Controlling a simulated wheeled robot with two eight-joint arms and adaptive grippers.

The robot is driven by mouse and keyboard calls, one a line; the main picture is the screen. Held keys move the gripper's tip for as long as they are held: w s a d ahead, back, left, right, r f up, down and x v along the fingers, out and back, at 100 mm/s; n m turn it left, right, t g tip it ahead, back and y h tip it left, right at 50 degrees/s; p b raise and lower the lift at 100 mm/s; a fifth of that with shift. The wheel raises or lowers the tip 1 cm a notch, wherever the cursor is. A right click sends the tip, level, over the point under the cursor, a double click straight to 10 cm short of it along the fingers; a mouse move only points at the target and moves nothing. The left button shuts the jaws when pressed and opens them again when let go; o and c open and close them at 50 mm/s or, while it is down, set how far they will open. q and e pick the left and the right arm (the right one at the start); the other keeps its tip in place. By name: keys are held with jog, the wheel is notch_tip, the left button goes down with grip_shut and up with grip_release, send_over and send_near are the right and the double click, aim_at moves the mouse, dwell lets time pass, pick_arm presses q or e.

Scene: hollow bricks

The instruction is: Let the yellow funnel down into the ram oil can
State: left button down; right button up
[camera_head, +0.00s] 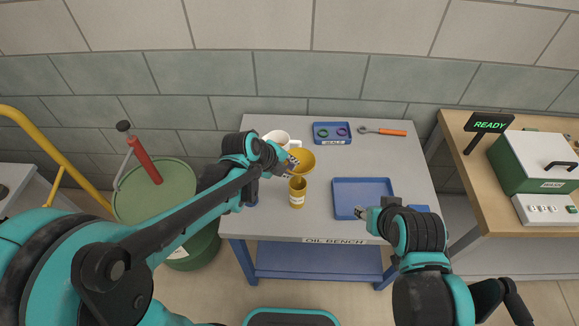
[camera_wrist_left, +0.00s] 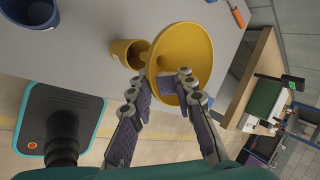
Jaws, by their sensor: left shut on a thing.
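The yellow funnel (camera_head: 302,160) is in my left gripper (camera_head: 289,166), which is shut on its rim. In the left wrist view, the funnel's wide bowl (camera_wrist_left: 190,50) shows between and beyond the fingers (camera_wrist_left: 166,88). The ram oil can (camera_head: 297,193), mustard yellow with a pale label, stands upright on the bench near its front edge. In the head view the funnel shows just above the can's mouth. In the left wrist view the can (camera_wrist_left: 121,50) is partly behind the funnel, and I cannot tell whether the spout is inside it. My right gripper (camera_head: 364,212) is by the blue tray, its opening unclear.
The grey oil bench (camera_head: 330,223) holds a large blue tray (camera_head: 362,190), a small blue tray with rings (camera_head: 332,126), an orange-handled tool (camera_head: 390,132) and a white container (camera_head: 277,136). A blue container (camera_wrist_left: 30,10) stands left of the can. A green drum (camera_head: 180,197) is at left.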

pick_arm(q)
notch_tip(320, 180, down, 8)
jog(key=b, duration=0.6)
dwell(0.4)
jog(key=shift+r, duration=0.1)
jog(key=c, duration=1.3)
grip_release()
jog(key=shift+o, duration=0.2)
jog(key=v, duration=1.2)
jog(key=s+a+f+n+t+y, duration=0.1)
jog(key=s+a+n, duration=0.4)
jog(key=n, duration=0.8)
jog(key=s+a+f+n+t+y, duration=0.1)
jog(key=s+a+n, duration=0.4)
jog(key=n, duration=0.9)
jog(key=s+f+y, duration=0.1)
jog(key=y, duration=0.1)
jog(key=shift+a+y, duration=0.3)
jog(key=shift+y, duration=0.1)
